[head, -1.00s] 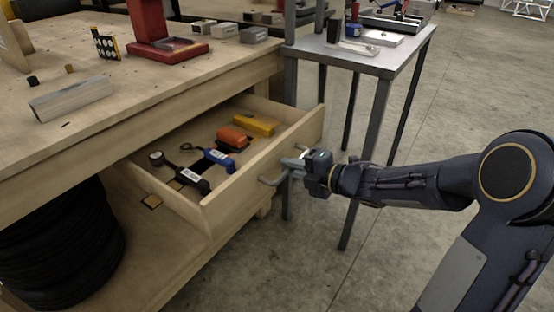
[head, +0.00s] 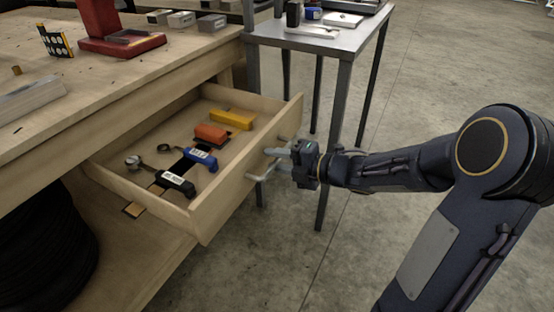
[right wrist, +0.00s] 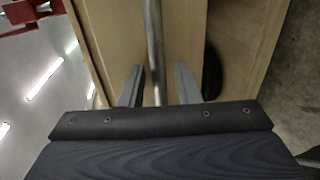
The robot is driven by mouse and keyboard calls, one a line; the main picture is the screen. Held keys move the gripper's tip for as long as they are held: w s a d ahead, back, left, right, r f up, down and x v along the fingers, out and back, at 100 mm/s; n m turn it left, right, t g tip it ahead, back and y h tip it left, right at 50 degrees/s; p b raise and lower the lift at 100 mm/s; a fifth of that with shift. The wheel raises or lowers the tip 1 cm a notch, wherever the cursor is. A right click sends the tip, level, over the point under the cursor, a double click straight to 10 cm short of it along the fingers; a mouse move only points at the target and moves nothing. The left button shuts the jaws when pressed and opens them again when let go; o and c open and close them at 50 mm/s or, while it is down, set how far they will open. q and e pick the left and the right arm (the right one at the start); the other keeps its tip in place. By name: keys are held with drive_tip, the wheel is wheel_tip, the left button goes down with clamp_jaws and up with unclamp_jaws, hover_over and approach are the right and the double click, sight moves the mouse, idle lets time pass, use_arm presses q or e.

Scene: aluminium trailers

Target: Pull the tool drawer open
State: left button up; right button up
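The wooden tool drawer (head: 225,190) is pulled well out of the workbench. Inside it lie a yellow tool (head: 233,119), an orange tool (head: 211,133), a blue-and-white tool (head: 201,158) and a black tool with a white label (head: 178,183). My right gripper (head: 270,165) is at the drawer front. In the right wrist view its two fingers (right wrist: 158,88) stand apart on either side of the metal handle bar (right wrist: 154,40), with a narrow gap on each side. My left gripper is not in view.
The workbench top (head: 110,85) holds a red stand (head: 122,42), a metal block and small grey boxes. A grey metal side table (head: 330,42) stands just behind the drawer, its legs close to my right arm. Dark tyres lie under the bench. Concrete floor at right is clear.

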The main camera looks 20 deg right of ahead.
drive_tip(key=p+v, duration=0.2)
drive_tip(key=v, duration=0.5)
drive_tip(key=shift+s+d, duration=0.25)
drive_tip(key=shift+s, duration=0.05)
idle(0.4)
